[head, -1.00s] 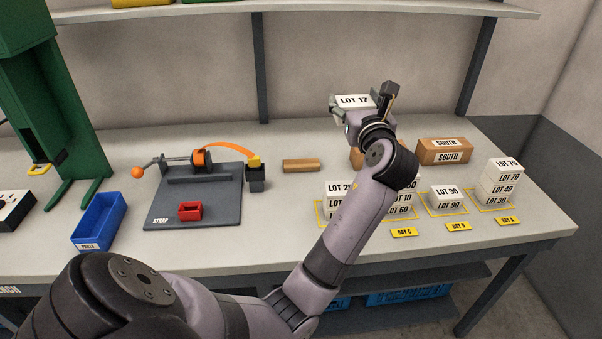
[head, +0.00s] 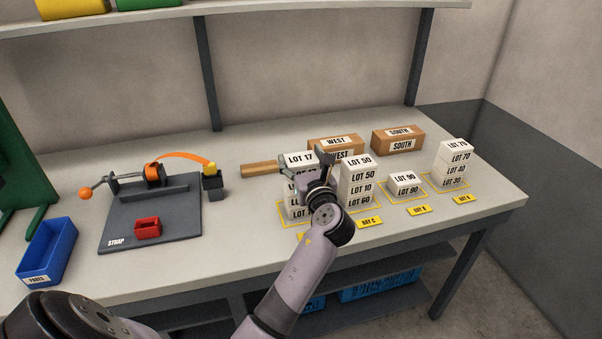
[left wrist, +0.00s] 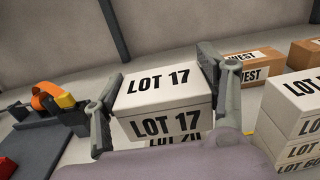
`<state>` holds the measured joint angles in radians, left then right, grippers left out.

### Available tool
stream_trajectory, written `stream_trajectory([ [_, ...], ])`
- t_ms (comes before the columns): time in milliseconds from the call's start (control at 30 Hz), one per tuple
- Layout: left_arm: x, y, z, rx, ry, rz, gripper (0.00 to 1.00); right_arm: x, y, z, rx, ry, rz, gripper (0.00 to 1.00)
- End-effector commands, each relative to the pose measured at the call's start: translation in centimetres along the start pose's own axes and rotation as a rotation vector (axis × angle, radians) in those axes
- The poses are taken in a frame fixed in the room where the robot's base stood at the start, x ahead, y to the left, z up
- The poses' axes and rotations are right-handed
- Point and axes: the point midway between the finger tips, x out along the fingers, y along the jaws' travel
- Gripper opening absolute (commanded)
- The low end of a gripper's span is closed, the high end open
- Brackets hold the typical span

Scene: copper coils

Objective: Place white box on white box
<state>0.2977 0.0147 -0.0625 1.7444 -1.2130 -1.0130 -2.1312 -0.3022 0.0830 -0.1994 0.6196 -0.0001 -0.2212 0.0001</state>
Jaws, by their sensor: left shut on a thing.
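My left gripper (head: 304,160) is shut on the white box marked LOT 17 (head: 298,159), with one finger on each side. In the left wrist view the LOT 17 box (left wrist: 165,95) sits level between the fingers. It is over a stack of white boxes (head: 293,212) in the leftmost yellow-outlined bay. A box label below it (left wrist: 178,140), seemingly LOT 20, is partly covered. I cannot tell whether the held box touches the stack. My gripper and wrist hide part of this stack. My right gripper is not in view.
Close on the right stands a taller white stack (head: 357,189) topped by LOT 50. Beyond are the LOT 90 stack (head: 405,184) and LOT 70 stack (head: 454,165). Brown WEST (head: 313,143) and SOUTH boxes (head: 376,142) stand behind.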

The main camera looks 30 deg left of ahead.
Motion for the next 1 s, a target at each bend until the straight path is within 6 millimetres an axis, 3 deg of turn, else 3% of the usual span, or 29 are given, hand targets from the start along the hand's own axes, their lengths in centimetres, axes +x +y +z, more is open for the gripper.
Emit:
stream_trajectory([
  [200,0.0,0.0,-3.3,0.005,0.0,-0.001,0.32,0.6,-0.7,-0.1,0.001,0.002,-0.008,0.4],
  [633,0.0,0.0,-4.0,0.003,0.0,0.0,0.32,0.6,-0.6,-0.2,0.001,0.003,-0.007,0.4],
  [667,0.0,0.0,-4.0,0.003,0.001,0.0,0.67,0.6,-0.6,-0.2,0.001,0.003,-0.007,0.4],
  [1000,0.0,0.0,-4.0,0.002,0.001,0.0,0.86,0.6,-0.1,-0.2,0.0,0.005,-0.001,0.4],
])
